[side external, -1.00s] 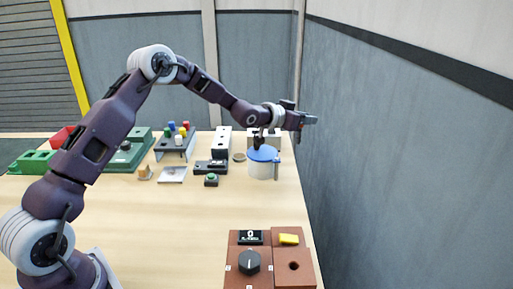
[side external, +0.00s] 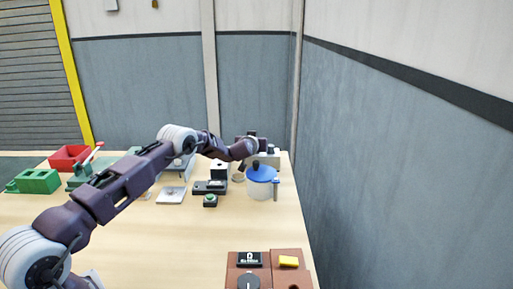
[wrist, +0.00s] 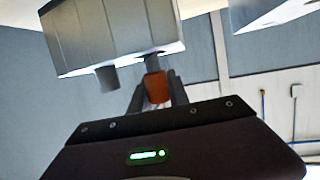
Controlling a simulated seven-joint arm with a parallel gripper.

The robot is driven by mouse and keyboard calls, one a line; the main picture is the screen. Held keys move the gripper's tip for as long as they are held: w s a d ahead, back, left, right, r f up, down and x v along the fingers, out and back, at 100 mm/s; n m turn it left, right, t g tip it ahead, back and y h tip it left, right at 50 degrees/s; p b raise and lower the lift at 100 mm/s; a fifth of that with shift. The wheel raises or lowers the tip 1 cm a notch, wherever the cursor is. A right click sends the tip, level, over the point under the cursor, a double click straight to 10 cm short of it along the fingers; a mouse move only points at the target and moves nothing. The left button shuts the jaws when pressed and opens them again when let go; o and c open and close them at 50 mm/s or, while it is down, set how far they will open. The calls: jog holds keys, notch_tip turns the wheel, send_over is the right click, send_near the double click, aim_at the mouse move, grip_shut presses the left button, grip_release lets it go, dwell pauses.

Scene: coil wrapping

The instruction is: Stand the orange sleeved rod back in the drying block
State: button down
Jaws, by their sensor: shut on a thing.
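In the wrist view my gripper (wrist: 155,92) has its two dark fingers closed on the orange sleeve of the rod (wrist: 156,87). A grey end of the rod reaches to the face of a light grey block (wrist: 115,35), which looks like the drying block. I cannot tell whether the rod is in a hole or only against the face. Another grey peg (wrist: 107,78) sticks out of the same face. In the side view my gripper (side external: 241,167) is small beside the pale block (side external: 269,157), and the orange rod cannot be made out.
A white pot with a blue lid (side external: 262,183) stands close in front of my gripper. Brown control boxes (side external: 262,262) are at the front.

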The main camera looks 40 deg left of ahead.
jog(key=shift+f, duration=0.9)
jog(key=shift+f, duration=0.2)
jog(key=c, duration=1.3)
grip_release()
jog(key=shift+o, duration=0.2)
